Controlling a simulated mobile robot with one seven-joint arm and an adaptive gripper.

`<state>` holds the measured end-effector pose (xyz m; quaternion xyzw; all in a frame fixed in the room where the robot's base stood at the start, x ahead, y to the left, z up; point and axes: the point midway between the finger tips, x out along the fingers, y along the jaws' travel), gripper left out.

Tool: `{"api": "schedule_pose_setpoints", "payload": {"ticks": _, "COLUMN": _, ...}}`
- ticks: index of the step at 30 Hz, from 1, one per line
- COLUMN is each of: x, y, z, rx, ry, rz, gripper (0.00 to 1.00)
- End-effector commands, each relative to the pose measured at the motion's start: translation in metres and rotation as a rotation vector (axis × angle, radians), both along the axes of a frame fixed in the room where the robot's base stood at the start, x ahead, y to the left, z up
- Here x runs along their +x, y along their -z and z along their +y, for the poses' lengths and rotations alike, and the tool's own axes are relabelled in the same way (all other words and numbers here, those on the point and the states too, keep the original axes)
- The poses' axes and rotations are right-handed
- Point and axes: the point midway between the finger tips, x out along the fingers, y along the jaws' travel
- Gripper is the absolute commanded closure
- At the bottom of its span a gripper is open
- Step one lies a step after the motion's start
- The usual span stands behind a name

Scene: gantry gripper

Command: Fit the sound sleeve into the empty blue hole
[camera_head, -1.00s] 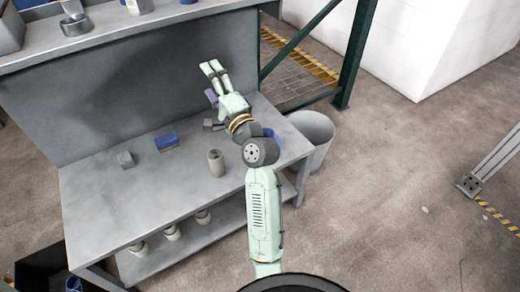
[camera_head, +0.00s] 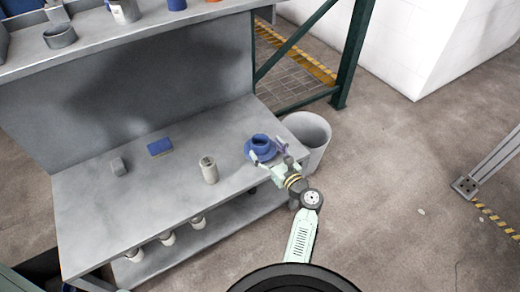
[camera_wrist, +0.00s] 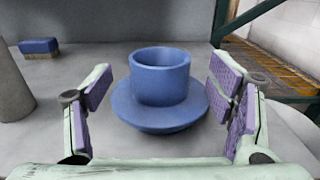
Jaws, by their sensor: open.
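A blue flanged piece (camera_head: 260,143), a round collar on a wide saucer-like flange, stands upright near the right end of the bench. It also shows in the wrist view (camera_wrist: 160,80), with its open top towards me. I cannot tell whether it is a sleeve or a socket, and its inner floor is hidden. My gripper (camera_head: 270,155) is open and empty, just in front of the piece. In the wrist view one finger shows on each side of the collar, with gaps. A beige-grey cylinder (camera_head: 209,172) with a dark top opening stands on the bench to the left.
Several pale cylinders sit on the lower shelf. An upper shelf (camera_head: 130,35) holds other parts. A grey bin (camera_head: 312,135) stands off the bench's right end.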

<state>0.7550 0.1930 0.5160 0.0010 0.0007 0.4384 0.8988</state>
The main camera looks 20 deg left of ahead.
Motion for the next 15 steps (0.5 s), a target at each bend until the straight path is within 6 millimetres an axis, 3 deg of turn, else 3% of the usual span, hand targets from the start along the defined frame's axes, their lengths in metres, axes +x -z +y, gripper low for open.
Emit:
{"api": "schedule_pose_setpoints", "payload": {"ticks": 7, "x": 0.023, "y": -0.003, "z": 0.030, "rx": 0.000, "ry": -0.003, "rz": -0.002, "gripper": 0.24}}
{"api": "schedule_pose_setpoints", "payload": {"ticks": 15, "x": 0.028, "y": -0.002, "z": 0.036, "rx": -0.001, "ry": 0.000, "rz": -0.002, "gripper": 0.24}}
